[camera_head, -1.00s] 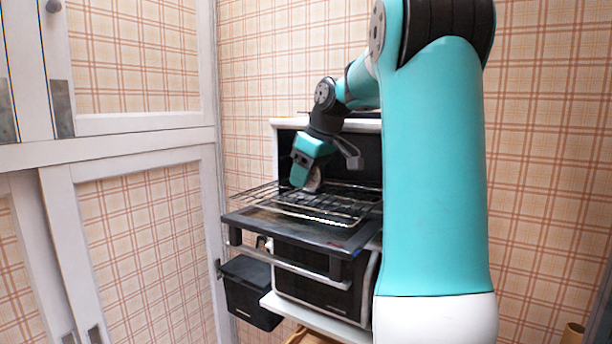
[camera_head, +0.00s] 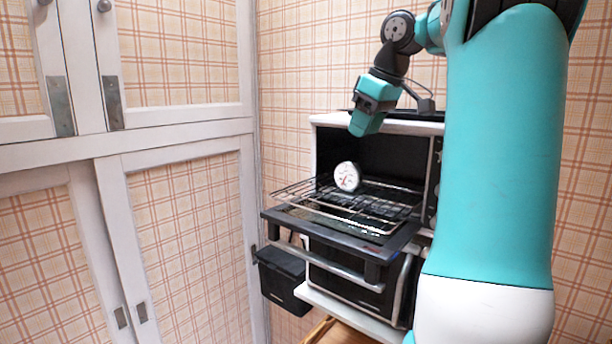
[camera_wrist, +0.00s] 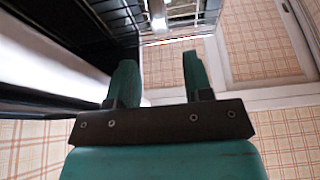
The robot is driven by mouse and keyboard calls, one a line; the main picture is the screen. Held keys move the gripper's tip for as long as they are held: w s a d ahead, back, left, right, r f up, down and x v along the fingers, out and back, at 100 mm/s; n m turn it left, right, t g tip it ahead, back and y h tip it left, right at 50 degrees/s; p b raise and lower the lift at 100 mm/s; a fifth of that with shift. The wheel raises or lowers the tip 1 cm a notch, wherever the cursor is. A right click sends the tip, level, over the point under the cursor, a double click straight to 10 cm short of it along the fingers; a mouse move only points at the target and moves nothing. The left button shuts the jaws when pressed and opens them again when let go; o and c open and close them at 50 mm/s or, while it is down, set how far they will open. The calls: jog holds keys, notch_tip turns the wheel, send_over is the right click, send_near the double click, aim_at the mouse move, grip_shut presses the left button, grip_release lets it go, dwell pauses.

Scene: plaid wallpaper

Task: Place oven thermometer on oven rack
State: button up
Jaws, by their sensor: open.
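The oven thermometer (camera_head: 347,177), a round white dial, stands upright on the oven rack (camera_head: 372,213) inside the open oven (camera_head: 383,158). The wire rack is pulled partly out, above the lowered oven door (camera_head: 325,235). My gripper (camera_head: 362,128) is above and apart from the thermometer, near the top front edge of the oven, with nothing in it. In the wrist view my gripper (camera_wrist: 158,80) shows two separated teal fingers. The thermometer (camera_wrist: 158,16) shows there at the top edge, partly cut off, beyond the fingertips.
A dark box (camera_head: 283,278) hangs left of the oven. White cupboard doors (camera_head: 185,170) stand to the left. The oven rests on a white shelf (camera_head: 350,318). A plaid wall is behind.

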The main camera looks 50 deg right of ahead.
jog(key=w+a+f+n+g+y, duration=0.1)
jog(key=a+f, duration=0.2)
jog(key=a, duration=0.7)
jog(key=w+a+f+n+y, duration=0.1)
jog(key=a+f+y, duration=0.15)
jog(key=a, duration=0.65)
jog(key=w+a+f+n+g, duration=0.15)
jog(key=a+f, duration=0.25)
jog(key=a, duration=0.6)
jog(key=s+a+f+n+g, duration=0.1)
jog(key=s+a+f, duration=0.3)
jog(key=s+a, duration=0.2)
jog(key=s+a+f+n+g, duration=0.1)
jog(key=s+a+f, duration=0.4)
jog(key=s, duration=0.4)
jog(key=shift+a+f+n, duration=0.3)
jog(key=shift+a+n, duration=0.05)
jog(key=shift+a, duration=0.15)
